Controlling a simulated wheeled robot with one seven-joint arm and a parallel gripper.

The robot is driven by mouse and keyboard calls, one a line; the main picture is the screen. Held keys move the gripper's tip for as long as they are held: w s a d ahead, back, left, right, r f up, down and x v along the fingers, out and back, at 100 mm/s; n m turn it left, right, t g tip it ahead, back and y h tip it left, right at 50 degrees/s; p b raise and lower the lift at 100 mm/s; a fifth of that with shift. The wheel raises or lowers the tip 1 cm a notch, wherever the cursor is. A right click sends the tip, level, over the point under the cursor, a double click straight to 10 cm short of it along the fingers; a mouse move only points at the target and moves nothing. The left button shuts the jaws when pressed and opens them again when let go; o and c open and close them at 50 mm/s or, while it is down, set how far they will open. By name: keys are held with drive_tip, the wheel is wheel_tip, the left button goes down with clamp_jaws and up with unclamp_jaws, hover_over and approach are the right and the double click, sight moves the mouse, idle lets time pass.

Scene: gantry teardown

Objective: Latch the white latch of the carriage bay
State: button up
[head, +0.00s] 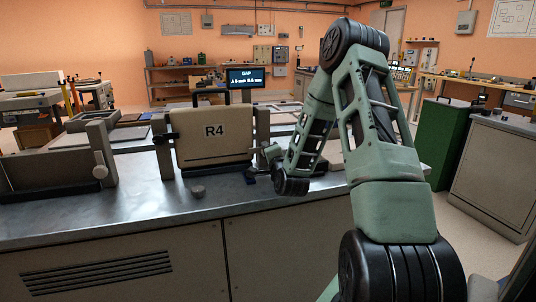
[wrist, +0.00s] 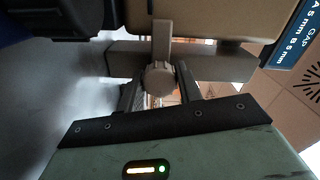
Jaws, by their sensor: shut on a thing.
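The carriage (head: 213,135), a tan block marked R4, sits upright in the bay between two grey posts on the metal bench. My gripper (head: 268,153) is at the right post of this bay. In the wrist view, a pale latch with a round ribbed knob (wrist: 160,79) and a short upright arm lies in front of the grey post (wrist: 215,65). My gripper's two dark fingers (wrist: 159,92) are shut on the knob, one on each side. In the head view this latch is hidden by my gripper. A black latch (head: 171,136) shows on the left post.
A gap display (head: 246,78) stands behind. The bench front is mostly clear.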

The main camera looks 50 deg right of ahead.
drive_tip(key=o, duration=1)
drive_tip(key=v, duration=0.3)
drive_tip(key=p+v, duration=0.1)
drive_tip(key=v, duration=0.5)
drive_tip(key=shift+r+p, duration=0.3)
drive_tip(key=shift+p, duration=0.75)
drive_tip(key=shift+s+p, duration=0.15)
drive_tip(key=shift+p, duration=0.45)
drive_tip(key=shift+s+p, duration=0.1)
drive_tip(key=shift+p, duration=0.45)
